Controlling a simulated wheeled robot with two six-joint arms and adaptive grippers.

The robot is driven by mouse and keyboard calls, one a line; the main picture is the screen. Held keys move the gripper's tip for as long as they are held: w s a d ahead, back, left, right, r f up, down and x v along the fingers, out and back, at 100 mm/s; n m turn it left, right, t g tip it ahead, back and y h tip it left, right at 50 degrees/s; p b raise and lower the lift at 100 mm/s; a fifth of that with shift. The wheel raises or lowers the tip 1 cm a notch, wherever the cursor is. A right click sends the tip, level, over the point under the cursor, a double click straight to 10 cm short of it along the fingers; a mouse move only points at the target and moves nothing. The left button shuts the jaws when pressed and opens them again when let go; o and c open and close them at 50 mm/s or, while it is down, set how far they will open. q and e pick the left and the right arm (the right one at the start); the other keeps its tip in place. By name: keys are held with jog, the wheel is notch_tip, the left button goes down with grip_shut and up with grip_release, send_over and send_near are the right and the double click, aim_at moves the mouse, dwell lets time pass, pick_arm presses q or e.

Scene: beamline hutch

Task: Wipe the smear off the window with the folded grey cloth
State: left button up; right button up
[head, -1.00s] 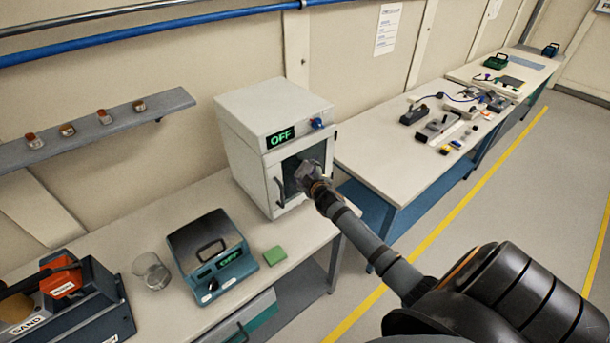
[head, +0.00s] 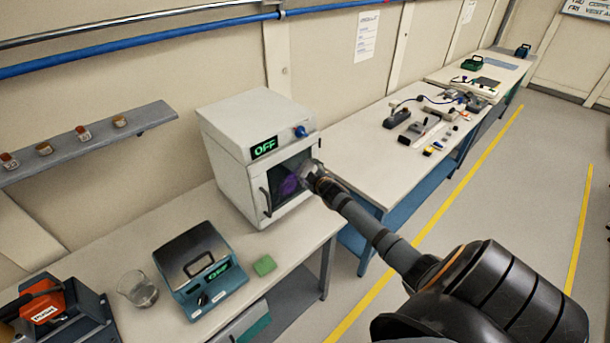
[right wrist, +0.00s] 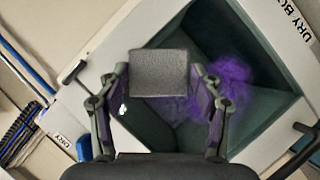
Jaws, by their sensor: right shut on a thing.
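The window (head: 281,183) is the dark pane in the door of a white box with a green OFF display. A purple smear (head: 288,186) shows on it. In the right wrist view the smear (right wrist: 228,82) spreads over the pane to the right of the cloth, with fainter purple below. My right gripper (head: 308,173) is in front of the window's right side, shut on the folded grey cloth (right wrist: 159,73). The cloth sits between the two fingers and covers part of the pane; I cannot tell whether it touches. My left gripper is not in view.
The door handle (head: 265,202) sticks out left of the window. A second bench (head: 365,160) with tools lies to the right.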

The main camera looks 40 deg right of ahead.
jog(key=shift+r, duration=0.1)
jog(key=shift+s+d+p, duration=0.15)
jog(key=shift+s+p, duration=0.3)
jog(key=shift+s, duration=0.15)
jog(key=s, duration=0.4)
jog(key=shift+s+d, duration=0.15)
jog(key=shift+s, duration=0.15)
jog(key=s, duration=0.3)
jog(key=shift+d, duration=0.1)
